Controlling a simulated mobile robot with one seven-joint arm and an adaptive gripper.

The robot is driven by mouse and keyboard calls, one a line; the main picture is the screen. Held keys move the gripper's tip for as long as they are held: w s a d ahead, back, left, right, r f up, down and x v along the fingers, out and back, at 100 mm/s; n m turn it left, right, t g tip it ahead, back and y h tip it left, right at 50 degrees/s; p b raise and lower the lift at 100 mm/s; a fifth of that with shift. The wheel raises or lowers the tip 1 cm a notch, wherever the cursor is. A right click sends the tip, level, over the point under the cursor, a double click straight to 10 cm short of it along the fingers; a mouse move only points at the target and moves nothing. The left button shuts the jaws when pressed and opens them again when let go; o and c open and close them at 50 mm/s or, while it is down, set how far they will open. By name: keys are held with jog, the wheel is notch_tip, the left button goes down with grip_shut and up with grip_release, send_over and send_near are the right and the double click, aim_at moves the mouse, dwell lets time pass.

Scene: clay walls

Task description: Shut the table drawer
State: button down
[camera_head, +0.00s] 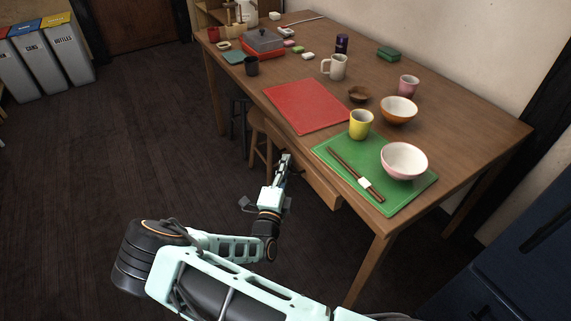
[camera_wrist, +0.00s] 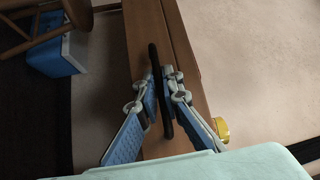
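The table drawer (camera_head: 322,188) stands out a little from under the front edge of the wooden table (camera_head: 237,80). My gripper (camera_head: 283,160) is low in front of the table, beside the drawer's front. In the wrist view, a long dark bar handle (camera_wrist: 153,56) runs along a brown wooden front. The two fingers of my gripper (camera_wrist: 162,75) come close together with the bar between their tips, and look shut on it. The inside of the drawer is hidden.
A green mat (camera_head: 400,200) with chopsticks, a yellow cup (camera_head: 361,124) and a pink-white bowl (camera_head: 404,160) lies on the table above the drawer. A red mat (camera_head: 308,106) is beside it. A wooden stool (camera_head: 258,140) stands under the table.

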aim_at(297, 162)
jog(key=shift+d, duration=0.1)
jog(key=w+d, duration=0.1)
jog(key=w+d+p, duration=0.1)
jog(key=d, duration=0.1)
jog(key=shift+w+d+r, duration=0.1)
jog(key=shift+w+d, duration=0.05)
jog(key=c, duration=2.4)
grip_release()
jog(key=shift+d, duration=0.1)
jog(key=v, duration=1.2)
